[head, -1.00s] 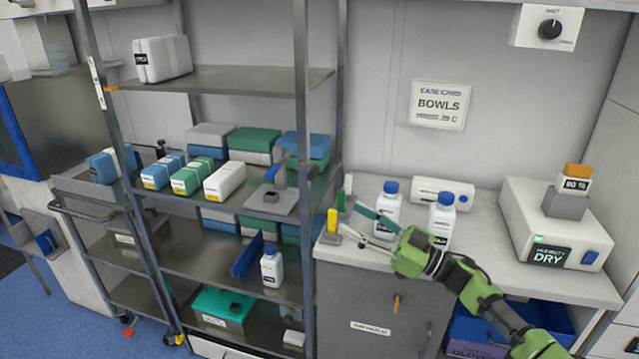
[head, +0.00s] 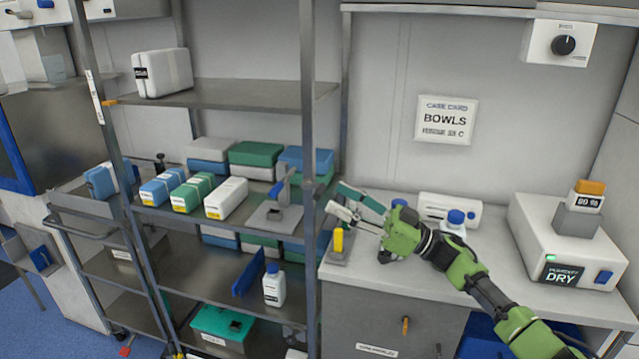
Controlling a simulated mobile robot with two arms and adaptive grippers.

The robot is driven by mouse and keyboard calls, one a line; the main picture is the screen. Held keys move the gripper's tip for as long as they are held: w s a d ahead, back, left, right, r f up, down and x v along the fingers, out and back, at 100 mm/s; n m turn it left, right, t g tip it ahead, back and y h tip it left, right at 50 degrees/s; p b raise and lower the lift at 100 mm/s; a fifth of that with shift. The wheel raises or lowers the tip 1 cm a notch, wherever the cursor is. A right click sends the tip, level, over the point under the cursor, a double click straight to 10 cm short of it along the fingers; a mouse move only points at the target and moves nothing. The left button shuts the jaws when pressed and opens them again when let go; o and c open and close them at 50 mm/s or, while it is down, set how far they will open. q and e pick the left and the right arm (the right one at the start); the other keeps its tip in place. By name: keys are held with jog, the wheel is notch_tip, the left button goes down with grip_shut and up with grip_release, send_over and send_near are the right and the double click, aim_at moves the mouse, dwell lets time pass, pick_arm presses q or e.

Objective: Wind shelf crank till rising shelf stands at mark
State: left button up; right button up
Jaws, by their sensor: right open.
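The rack's top shelf (head: 225,94) carries a white case and has an orange pointer (head: 111,102) at its left front corner. A white marked strip (head: 95,97) runs along the left front post beside the pointer; its markings are too small to read. A small grey fitting (head: 309,188) sits on the right front post; I cannot tell whether it is the crank. My right gripper (head: 342,202) is open and empty, its fingers pointing left just right of that post, above the counter's left end. My left gripper is out of view.
A yellow-topped holder (head: 338,245) stands below my right fingers. White bottles with blue caps (head: 456,217) stand behind and beside the gripper on the counter (head: 470,270). Boxes (head: 226,198) and a blue-handled device (head: 280,190) fill the middle shelf.

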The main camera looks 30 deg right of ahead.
aim_at(323, 190)
jog(key=p+x, duration=0.1)
jog(key=x, duration=0.4)
jog(key=shift+w+a+r, duration=0.2)
jog(key=shift+w, duration=0.25)
jog(key=c, duration=0.8)
jog(key=shift+f, duration=0.1)
jog(key=shift+c, duration=0.9)
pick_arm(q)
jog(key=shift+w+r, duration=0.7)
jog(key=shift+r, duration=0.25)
